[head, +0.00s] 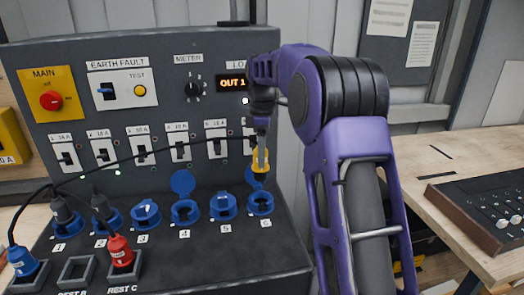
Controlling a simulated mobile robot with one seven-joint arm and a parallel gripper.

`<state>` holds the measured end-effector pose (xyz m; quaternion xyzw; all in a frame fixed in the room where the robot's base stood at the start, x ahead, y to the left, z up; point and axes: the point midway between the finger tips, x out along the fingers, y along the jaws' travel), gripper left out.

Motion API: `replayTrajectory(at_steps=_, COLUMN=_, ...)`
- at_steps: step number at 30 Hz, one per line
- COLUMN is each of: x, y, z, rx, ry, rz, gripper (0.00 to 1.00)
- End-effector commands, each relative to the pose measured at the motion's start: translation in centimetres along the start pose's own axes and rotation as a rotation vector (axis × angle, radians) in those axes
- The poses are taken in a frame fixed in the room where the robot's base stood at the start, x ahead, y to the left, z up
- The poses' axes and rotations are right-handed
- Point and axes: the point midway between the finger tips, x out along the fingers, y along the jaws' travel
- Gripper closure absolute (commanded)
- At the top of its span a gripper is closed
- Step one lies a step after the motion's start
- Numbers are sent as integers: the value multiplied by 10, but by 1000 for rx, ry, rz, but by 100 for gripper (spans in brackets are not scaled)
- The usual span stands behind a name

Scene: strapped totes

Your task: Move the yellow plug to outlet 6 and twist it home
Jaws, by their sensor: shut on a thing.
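The yellow plug (261,167) is held above outlet 6 (260,206), in front of its raised blue lid (254,184). My gripper (261,153) points down and is shut on the plug. The plug appears apart from the socket, but its lower end is small and its exact gap is hard to tell. A dark cable runs from the left side across the panel towards the plug and gripper.
Outlet 4 (185,212) also has its lid up; outlets 3 (146,213) and 5 (222,207) look covered. Dark plugs stand at outlets 1 and 2. A red plug (120,249) sits in rest C, a blue plug (25,264) at far left. Rest B (76,270) is empty.

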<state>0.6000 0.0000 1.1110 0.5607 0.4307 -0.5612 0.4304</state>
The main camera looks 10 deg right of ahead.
Motion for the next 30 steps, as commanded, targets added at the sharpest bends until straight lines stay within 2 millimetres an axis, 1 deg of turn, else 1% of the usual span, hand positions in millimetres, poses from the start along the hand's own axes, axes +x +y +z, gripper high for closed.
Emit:
replayTrajectory(at_steps=5, x=16, y=0, z=0, rx=0, ry=0, rz=-1, gripper=100)
replayTrajectory(at_steps=6, x=22, y=0, z=0, rx=0, ry=0, rz=0, gripper=100)
replayTrajectory(at_steps=16, x=48, y=0, z=0, rx=0, ry=0, rz=1, gripper=100)
replayTrajectory(at_steps=24, x=60, y=0, z=0, rx=0, ry=1, rz=1, gripper=100)
replayTrajectory(at_steps=30, x=61, y=0, z=0, rx=0, ry=0, rz=1, gripper=100)
